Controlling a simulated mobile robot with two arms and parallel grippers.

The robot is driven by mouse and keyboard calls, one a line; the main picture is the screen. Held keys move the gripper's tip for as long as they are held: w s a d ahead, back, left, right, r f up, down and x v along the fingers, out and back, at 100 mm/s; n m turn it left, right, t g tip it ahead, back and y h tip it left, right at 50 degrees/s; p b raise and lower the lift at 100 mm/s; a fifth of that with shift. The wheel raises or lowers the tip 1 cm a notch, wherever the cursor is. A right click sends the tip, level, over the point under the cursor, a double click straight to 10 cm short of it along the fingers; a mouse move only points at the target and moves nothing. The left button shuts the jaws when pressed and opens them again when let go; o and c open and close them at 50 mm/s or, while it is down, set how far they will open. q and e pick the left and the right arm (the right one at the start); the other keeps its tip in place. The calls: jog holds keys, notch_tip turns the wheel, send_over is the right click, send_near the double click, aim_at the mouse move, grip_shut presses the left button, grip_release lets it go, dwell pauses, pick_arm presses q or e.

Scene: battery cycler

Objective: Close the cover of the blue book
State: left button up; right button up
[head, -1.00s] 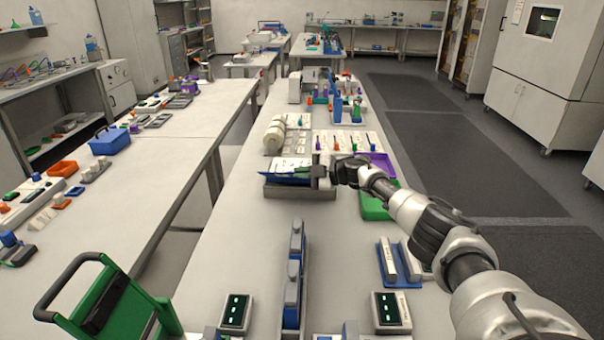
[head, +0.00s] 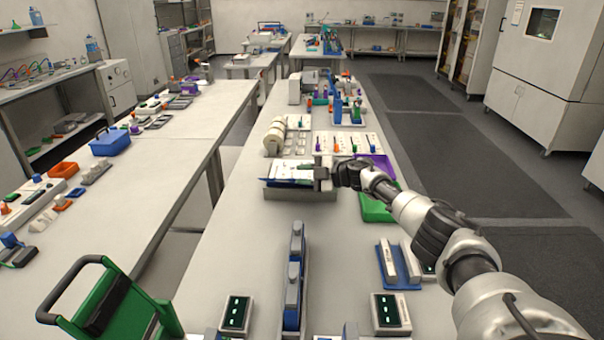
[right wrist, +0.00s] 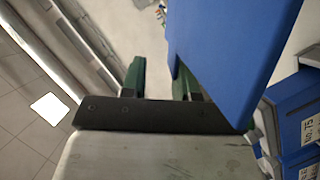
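The blue book (head: 285,182) lies open on the middle table, on a dark grey tray (head: 300,195). White pages show above a blue edge. My right gripper (head: 322,176) is at the book's right side. In the right wrist view, the green fingertips of my right gripper (right wrist: 159,80) stand apart with a gap between them. A large blue panel, apparently the book's cover (right wrist: 230,55), rises close by and partly covers the right finger. I cannot tell whether they touch. My left gripper is not in view.
A green tray (head: 376,209) and a purple tray (head: 378,163) lie right of the book. A white roll-shaped object (head: 274,138) and cards with coloured tools (head: 346,143) are behind it. Blue devices (head: 294,275) stand in front. The table left of these is clear.

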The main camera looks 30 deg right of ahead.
jog(key=p+v, duration=0.6)
jog(key=v, duration=0.5)
jog(key=shift+s+d, duration=0.2)
jog(key=shift+s, duration=0.15)
dwell(0.4)
jog(key=shift+r, duration=0.1)
jog(key=b+v, duration=0.3)
jog(key=v, duration=0.7)
jog(key=shift+s+d+b, duration=0.2)
jog(key=shift+s+b, duration=0.1)
jog(key=shift+r, duration=0.1)
dwell(0.3)
